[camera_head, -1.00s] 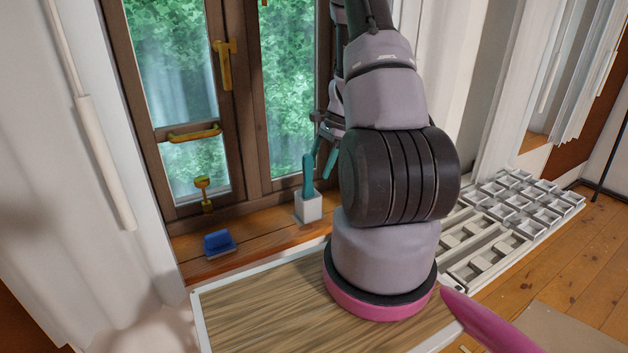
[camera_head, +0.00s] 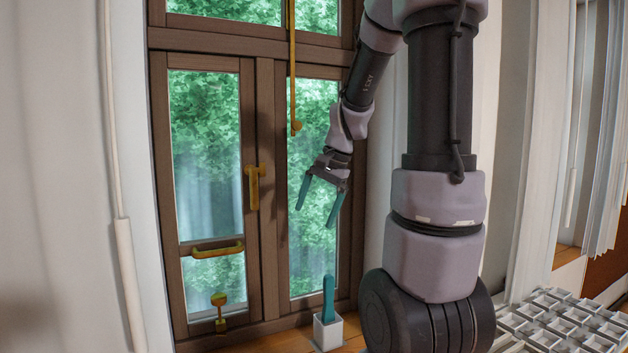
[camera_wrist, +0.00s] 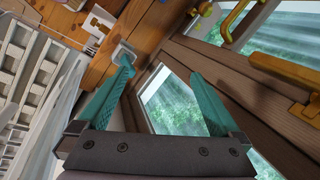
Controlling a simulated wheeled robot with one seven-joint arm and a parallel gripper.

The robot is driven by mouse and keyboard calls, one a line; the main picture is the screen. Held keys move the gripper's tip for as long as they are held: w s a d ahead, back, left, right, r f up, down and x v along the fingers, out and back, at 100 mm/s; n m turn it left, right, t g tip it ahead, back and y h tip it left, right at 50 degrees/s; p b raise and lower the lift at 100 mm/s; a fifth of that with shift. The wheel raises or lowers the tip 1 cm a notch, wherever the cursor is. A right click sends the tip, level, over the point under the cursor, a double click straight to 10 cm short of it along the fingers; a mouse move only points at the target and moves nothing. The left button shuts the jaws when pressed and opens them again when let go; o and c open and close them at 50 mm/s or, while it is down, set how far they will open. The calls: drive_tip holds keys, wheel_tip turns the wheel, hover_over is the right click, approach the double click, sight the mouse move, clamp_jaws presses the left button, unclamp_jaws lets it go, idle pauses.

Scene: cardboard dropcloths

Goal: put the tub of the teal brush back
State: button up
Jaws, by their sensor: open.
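The teal brush (camera_head: 328,298) stands upright in its small white tub (camera_head: 327,333) on the wooden sill below the window. In the wrist view the tub (camera_wrist: 122,53) shows near the tip of the left finger, and the brush is hard to tell from that finger. My gripper (camera_head: 314,216) has teal fingers. It is open and empty, in front of the window panes and above the brush, apart from it. In the wrist view my gripper (camera_wrist: 162,74) has its fingers spread with nothing between them.
The window has a brass handle (camera_head: 253,187), a brass pull bar (camera_head: 217,250) and a low latch (camera_head: 219,311). A grey compartment tray (camera_head: 560,322) lies at the lower right. A white curtain (camera_head: 60,180) hangs at the left.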

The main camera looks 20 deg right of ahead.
drive_tip(key=s+a+r+n+t, duration=0.2)
drive_tip(key=s+a+r+n, duration=0.1)
drive_tip(key=s+r, duration=0.2)
drive_tip(key=s+a+r+n+t, duration=0.2)
drive_tip(key=s+a+r+n, duration=0.1)
drive_tip(key=s, duration=0.6)
drive_tip(key=shift+s+a+r+h, duration=0.25)
drive_tip(key=shift+a+r+h, duration=0.2)
drive_tip(key=shift+r, duration=0.55)
